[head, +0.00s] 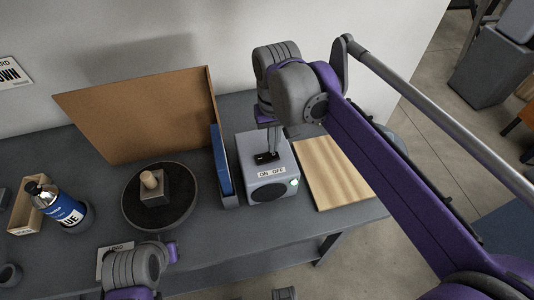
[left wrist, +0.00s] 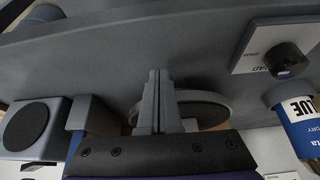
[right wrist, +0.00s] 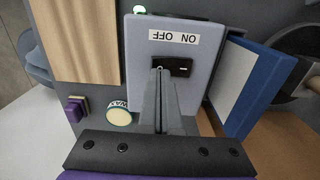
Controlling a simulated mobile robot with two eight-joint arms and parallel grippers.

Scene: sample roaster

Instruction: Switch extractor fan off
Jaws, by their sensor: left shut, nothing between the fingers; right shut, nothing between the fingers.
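The grey box with the ON OFF label (head: 266,180) stands on the bench, with a green light (head: 294,183) glowing at its front right. A black rocker switch (right wrist: 181,67) is set in its top; it also shows in the head view (head: 262,158). My right gripper (right wrist: 159,72) is shut and empty, pointing down at the OFF end of the switch. Its tips hide part of the switch, and I cannot tell whether they touch it. My left gripper (left wrist: 158,78) is shut and empty above the front of the bench, away from the box.
A blue binder-like panel (head: 221,160) stands close left of the box, with a brown board (head: 150,115) behind. A wooden board (head: 333,172) lies to the right. A round dark plate (head: 135,212) with a block and a blue-labelled bottle (head: 66,212) are further left.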

